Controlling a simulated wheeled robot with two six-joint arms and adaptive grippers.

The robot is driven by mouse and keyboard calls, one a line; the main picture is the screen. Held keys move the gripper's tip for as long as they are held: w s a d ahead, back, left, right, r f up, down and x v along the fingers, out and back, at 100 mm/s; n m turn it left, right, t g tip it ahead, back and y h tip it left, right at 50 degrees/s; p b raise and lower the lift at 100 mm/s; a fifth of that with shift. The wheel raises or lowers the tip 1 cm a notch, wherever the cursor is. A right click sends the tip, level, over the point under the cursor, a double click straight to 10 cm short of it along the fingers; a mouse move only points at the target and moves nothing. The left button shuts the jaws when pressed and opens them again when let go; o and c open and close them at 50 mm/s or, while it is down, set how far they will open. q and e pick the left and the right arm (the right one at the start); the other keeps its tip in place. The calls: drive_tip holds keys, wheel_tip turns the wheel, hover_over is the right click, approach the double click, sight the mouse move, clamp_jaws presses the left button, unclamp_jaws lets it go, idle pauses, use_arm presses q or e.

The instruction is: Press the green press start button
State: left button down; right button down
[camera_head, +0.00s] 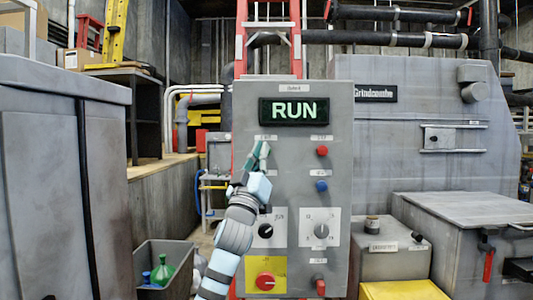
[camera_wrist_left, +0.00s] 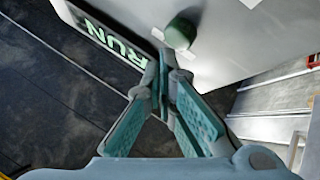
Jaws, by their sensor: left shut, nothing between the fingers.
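The grey control panel (camera_head: 285,210) stands upright in the middle of the head view. Its display (camera_head: 293,111) reads RUN in lit green letters. The green button (camera_wrist_left: 181,31) shows as a dark green round cap in the left wrist view, just beyond my fingertips. In the head view my gripper covers the button's place, left of the red button. My left gripper (camera_head: 262,153) is shut and empty, its tips up at the panel face; they also show in the left wrist view (camera_wrist_left: 164,62). I cannot tell whether the tips touch the button. My right gripper is out of view.
The panel also has a red button (camera_head: 322,151), a blue button (camera_head: 321,186), dials (camera_head: 320,230) and a red knob on a yellow plate (camera_head: 265,281). A bin with green bottles (camera_head: 162,270) stands low left. Grey machine housings flank the panel.

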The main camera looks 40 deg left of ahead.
use_arm(q)
drive_tip(key=shift+s+d, duration=0.1)
drive_tip(key=shift+s, duration=0.05)
drive_tip(key=shift+s+d+b, duration=0.25)
drive_tip(key=shift+s+d, duration=0.5)
drive_tip(key=shift+s, duration=0.2)
drive_tip(key=shift+s+d+b, duration=0.25)
drive_tip(key=shift+s+d, duration=0.45)
drive_tip(key=shift+s, duration=0.25)
